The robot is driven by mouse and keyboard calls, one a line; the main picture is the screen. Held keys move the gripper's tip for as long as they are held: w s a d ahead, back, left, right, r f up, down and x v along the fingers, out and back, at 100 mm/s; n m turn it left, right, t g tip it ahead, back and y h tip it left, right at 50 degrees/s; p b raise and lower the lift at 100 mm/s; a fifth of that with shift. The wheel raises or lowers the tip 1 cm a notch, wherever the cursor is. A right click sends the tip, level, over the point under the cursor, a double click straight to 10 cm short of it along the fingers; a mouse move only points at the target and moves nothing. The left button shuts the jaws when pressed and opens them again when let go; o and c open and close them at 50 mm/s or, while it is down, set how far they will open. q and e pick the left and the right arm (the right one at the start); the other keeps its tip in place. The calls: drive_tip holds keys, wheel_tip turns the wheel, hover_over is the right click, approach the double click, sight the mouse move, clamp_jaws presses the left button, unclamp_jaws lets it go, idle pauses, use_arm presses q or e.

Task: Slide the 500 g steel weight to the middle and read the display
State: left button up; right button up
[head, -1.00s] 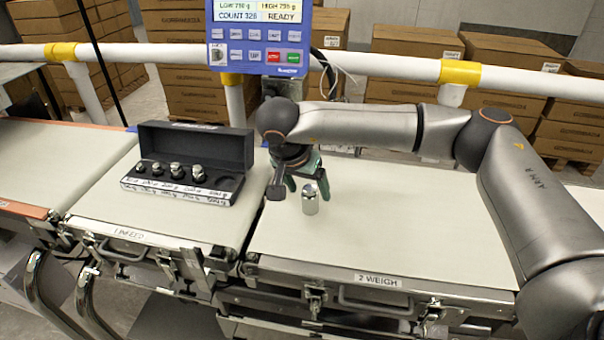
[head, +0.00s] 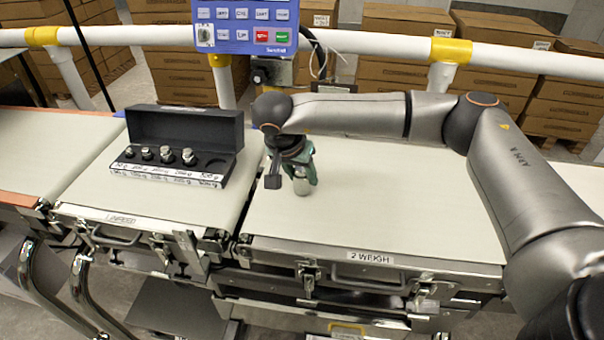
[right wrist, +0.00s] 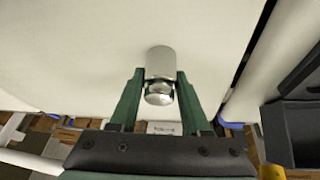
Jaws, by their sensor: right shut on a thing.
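The steel weight (head: 302,187), a shiny cylinder with a knob, stands on the cream weigh belt (head: 400,210), left of the belt's middle. My right gripper (head: 301,176) has its green fingers shut on the weight. In the right wrist view the weight (right wrist: 160,63) sits between the two fingertips (right wrist: 160,85), its knob facing the gripper. The blue display unit (head: 245,28) is at the top; its keys show, but its screen is cut off by the picture's edge. My left gripper is not in view.
An open black weight case (head: 185,128) with several smaller weights and an empty round recess stands on the infeed belt (head: 150,205). A white rail (head: 380,42) with yellow joints runs behind. The weigh belt right of my gripper is clear below my arm.

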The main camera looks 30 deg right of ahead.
clamp_jaws()
idle(0.4)
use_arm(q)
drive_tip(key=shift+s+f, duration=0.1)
